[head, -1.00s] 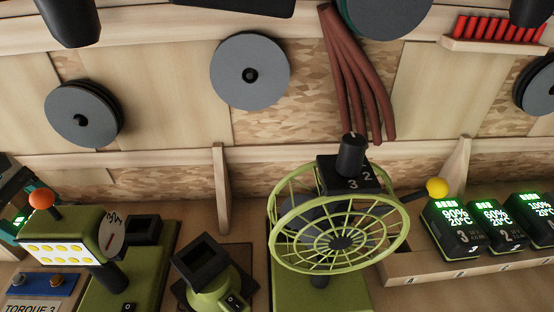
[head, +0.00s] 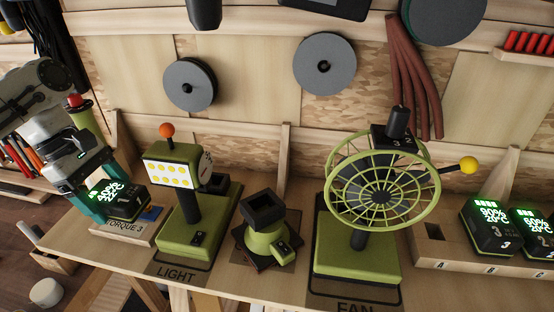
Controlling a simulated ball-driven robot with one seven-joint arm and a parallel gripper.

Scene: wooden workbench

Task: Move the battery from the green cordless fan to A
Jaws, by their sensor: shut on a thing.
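The green fan (head: 382,190) stands on its green base right of centre, with a round wire cage in front and a dark numbered block on top. I see no battery display on it. My gripper (head: 109,200) is at the left, its teal fingers shut on a black battery (head: 128,204) marked 1, with a lit green display whose percentage is hard to read. The battery is over or in front of the TORQUE 3 stand (head: 128,227); I cannot tell whether it touches. Slot A (head: 433,232) of the wooden charger tray (head: 432,250) at the right looks empty.
Batteries reading 90% (head: 490,228) and 60% (head: 537,237) stand in the tray beside slot A. The fan's yellow-knobbed lever (head: 468,165) sticks out towards it. The green light (head: 182,215) and a green device with a black socket (head: 264,225) stand between gripper and fan.

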